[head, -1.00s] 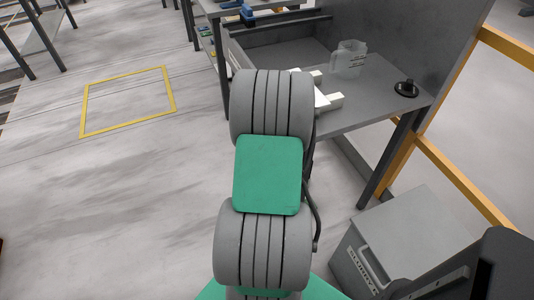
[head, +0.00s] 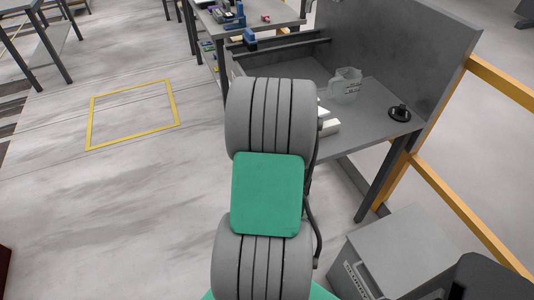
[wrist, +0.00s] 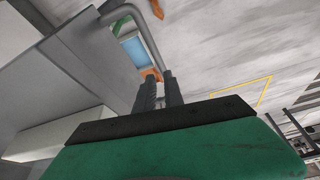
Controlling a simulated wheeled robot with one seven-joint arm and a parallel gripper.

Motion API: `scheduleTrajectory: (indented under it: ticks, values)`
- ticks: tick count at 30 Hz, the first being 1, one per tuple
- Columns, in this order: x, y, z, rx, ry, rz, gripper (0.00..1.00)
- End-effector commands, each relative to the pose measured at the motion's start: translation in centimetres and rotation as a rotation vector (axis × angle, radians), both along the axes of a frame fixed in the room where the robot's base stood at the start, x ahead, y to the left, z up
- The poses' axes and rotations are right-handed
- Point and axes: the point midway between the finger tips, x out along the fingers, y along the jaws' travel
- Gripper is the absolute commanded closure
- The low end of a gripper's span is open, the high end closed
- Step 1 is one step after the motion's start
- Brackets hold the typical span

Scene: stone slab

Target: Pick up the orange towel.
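No orange towel can be made out in the head view. In the wrist view a small orange patch (wrist: 151,74) shows just past my fingertips, beside a blue panel; it is too small to tell whether it is the towel. A second orange-brown shape (wrist: 172,27) lies farther off over the pale floor. My gripper (wrist: 160,82) shows two dark fingers with a narrow gap and nothing visible between them. In the head view my gripper is hidden behind my grey and green arm.
A grey workbench (head: 372,118) with a raised back panel stands right of my arm. It holds a clear jug (head: 345,84), a black round item (head: 400,113) and a white object (head: 329,128). A grey box (head: 405,250) stands at lower right. The floor at left is open.

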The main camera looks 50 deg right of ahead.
Motion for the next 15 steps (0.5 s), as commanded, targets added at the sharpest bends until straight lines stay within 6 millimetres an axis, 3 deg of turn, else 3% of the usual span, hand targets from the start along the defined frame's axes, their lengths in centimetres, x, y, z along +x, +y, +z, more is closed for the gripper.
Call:
scheduleTrajectory:
  ticks: [15]
  values:
    - [0.07, -0.03, 0.09, -0.002, -0.001, 0.001, 0.44]
